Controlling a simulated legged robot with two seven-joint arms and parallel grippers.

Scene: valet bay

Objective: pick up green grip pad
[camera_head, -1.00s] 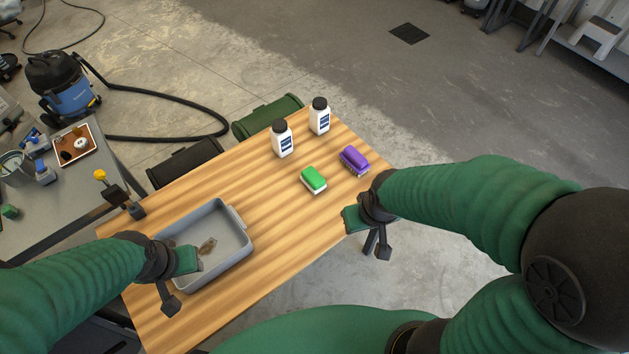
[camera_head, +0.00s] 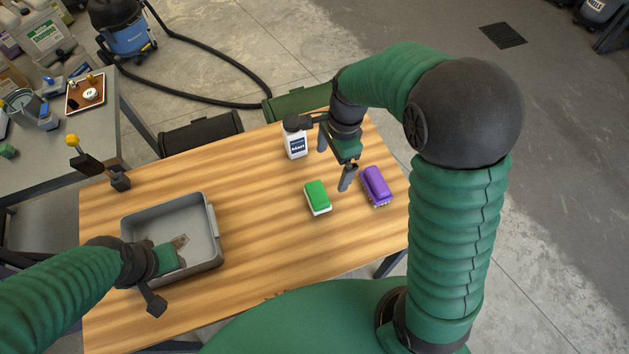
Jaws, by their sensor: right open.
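The green grip pad (camera_head: 317,196), a small green block with a white underside, lies on the wooden table toward its right end. My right gripper (camera_head: 336,158) is open and empty above the table, just behind and above the pad, with its jaws pointing down. It is apart from the pad, and one finger hangs between the pad and the purple brush (camera_head: 376,186). My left gripper (camera_head: 165,275) is over the front left of the grey tub; its jaw opening is not clear from this angle.
The grey tub (camera_head: 213,225) stands at the table's left. A white bottle (camera_head: 295,143) stands behind the pad, close to my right gripper. The table (camera_head: 260,225) is bare between tub and pad. A yellow-knobbed object (camera_head: 90,163) is at the back left corner.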

